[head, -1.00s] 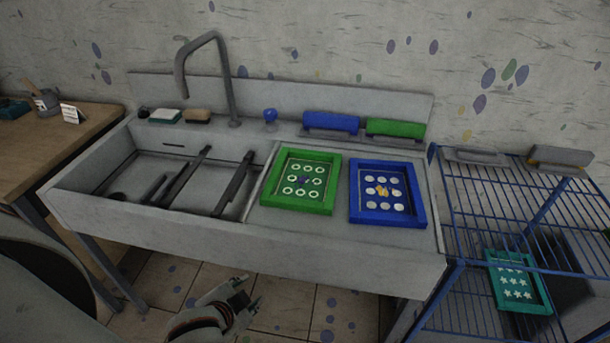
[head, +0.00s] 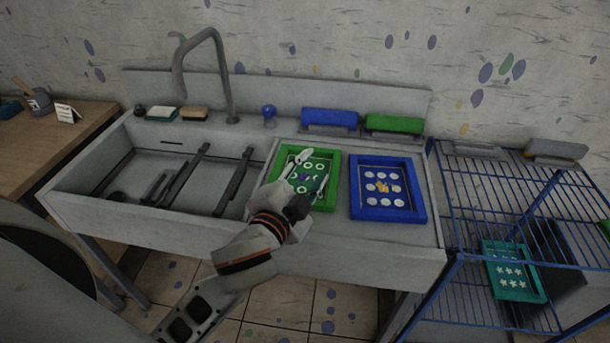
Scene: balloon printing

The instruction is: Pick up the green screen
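The green screen (head: 330,163) is a green square frame with a pattern of white rings. It lies flat on the sink's right-hand counter. My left gripper (head: 307,175) is over the screen, its two fingers spread apart with nothing between them. The gripper and wrist hide the screen's front left part. I cannot tell whether the fingertips touch it. My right gripper is not in view.
A blue screen (head: 416,188) lies just right of the green one. Blue (head: 329,118) and green (head: 394,124) squeegee-like tools stand behind. The sink basin (head: 120,200) is on the left, a blue wire rack (head: 500,200) on the right.

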